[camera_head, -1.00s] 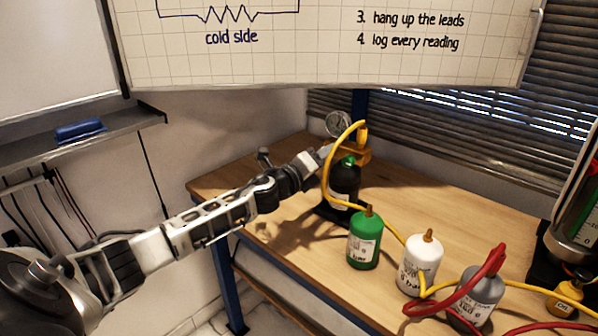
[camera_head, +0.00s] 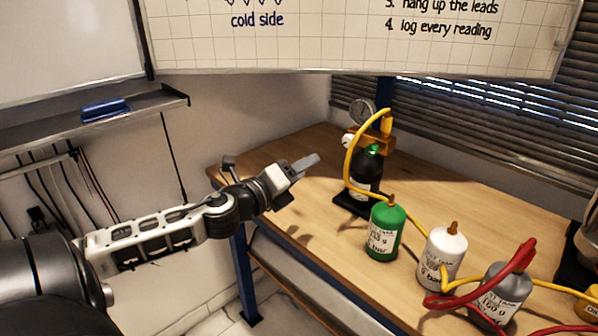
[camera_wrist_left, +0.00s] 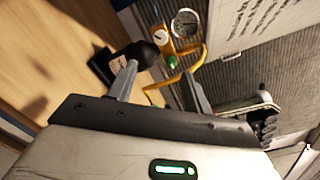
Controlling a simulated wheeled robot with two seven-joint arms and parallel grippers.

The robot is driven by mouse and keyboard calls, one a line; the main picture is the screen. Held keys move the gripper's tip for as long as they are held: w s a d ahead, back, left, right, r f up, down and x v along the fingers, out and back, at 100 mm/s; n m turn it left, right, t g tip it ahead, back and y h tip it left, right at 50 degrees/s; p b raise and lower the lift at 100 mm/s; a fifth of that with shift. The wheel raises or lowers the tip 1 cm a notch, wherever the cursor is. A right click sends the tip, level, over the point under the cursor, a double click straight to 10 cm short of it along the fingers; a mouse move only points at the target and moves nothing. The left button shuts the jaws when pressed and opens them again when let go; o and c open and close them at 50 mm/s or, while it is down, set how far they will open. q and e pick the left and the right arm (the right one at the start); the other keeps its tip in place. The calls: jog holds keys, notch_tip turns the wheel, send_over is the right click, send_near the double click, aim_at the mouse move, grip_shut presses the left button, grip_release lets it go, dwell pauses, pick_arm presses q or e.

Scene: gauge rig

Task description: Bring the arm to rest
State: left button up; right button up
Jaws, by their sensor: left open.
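My left arm comes in from the left in the head view. Its gripper (camera_head: 304,163) is over the left part of the wooden bench, to the left of the black bottle and apart from it. In the left wrist view the two fingers of my left gripper (camera_wrist_left: 158,88) stand wide apart with nothing held between them. Beyond them show the black bottle (camera_wrist_left: 138,54), the yellow hose and the round gauge (camera_wrist_left: 186,24). My right gripper is in neither view.
The wooden bench (camera_head: 300,146) carries a black bottle (camera_head: 364,176), a green bottle (camera_head: 385,232), a white bottle (camera_head: 440,255) and a grey bottle (camera_head: 503,290). A yellow hose (camera_head: 352,160) and a red hose (camera_head: 470,294) loop among them. A whiteboard (camera_head: 350,40) hangs above.

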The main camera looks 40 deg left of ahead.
pick_arm(q)
jog(key=shift+s, duration=0.1)
dwell(0.5)
jog(key=s+d+f+n+g, duration=0.3)
jog(key=s+d+f+n, duration=0.3)
jog(key=d+f+n, duration=0.4)
jog(key=s+d+f+n+g, duration=0.3)
jog(key=s+d+f+n, duration=0.3)
jog(key=f, duration=0.6)
jog(key=s+d+f+n+g+h, duration=0.1)
jog(key=s+d+f+n+h, duration=0.1)
jog(key=s+d+n, duration=0.3)
jog(key=d+n, duration=0.2)
jog(key=d, duration=0.2)
jog(key=shift+s+f+g+h, duration=0.3)
jog(key=shift+s+f+h, duration=0.1)
